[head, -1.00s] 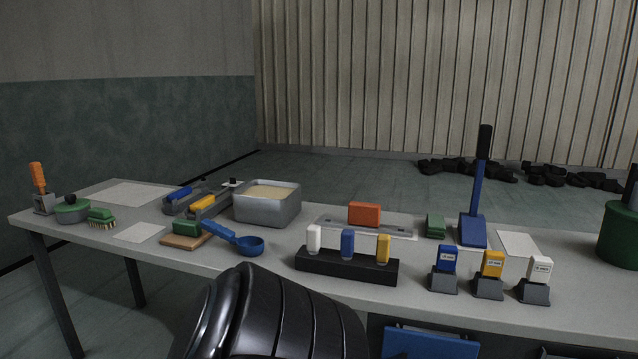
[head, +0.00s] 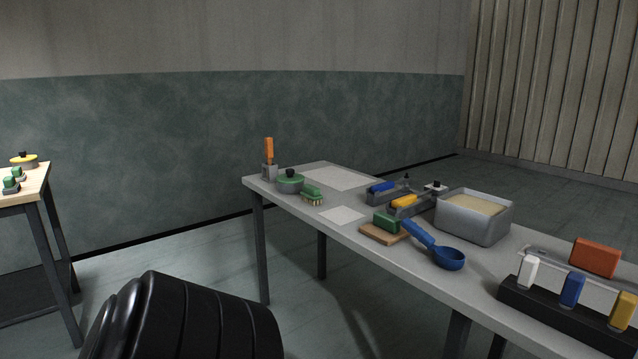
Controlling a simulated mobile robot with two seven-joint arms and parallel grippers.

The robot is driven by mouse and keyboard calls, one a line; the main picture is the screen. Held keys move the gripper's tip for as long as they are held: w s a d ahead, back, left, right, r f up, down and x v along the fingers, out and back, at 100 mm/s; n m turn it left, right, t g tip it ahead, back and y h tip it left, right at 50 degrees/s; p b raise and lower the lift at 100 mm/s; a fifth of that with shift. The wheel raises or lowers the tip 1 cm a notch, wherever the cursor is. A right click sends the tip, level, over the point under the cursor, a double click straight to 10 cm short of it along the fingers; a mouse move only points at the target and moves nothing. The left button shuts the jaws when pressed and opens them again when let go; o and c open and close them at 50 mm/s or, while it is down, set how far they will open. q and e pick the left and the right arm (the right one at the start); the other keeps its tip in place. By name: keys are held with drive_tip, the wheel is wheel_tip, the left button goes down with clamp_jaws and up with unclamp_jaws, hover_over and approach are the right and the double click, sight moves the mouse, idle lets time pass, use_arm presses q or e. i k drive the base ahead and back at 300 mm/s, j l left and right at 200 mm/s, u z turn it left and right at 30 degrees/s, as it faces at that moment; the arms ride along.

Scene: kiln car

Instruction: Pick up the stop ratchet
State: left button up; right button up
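I cannot tell for sure which thing is the stop ratchet. An orange-handled tool (head: 269,150) stands upright in a grey holder (head: 269,172) at the far left corner of the grey table (head: 375,232). A green round lidded thing (head: 290,183) with a black knob and a green brush (head: 312,194) sit beside it. Neither of my grippers is in view. A black ribbed part, apparently of my own arm, fills the lower left.
A grey tub of pale powder (head: 473,217), a blue scoop (head: 436,247), and a black rack (head: 560,310) with white, blue and yellow pieces stand along the grey table. A wood-topped table (head: 30,185) is at the left edge. Open floor (head: 180,260) lies between the tables.

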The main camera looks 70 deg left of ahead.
sight(381, 186)
drive_tip(key=u, duration=1.55)
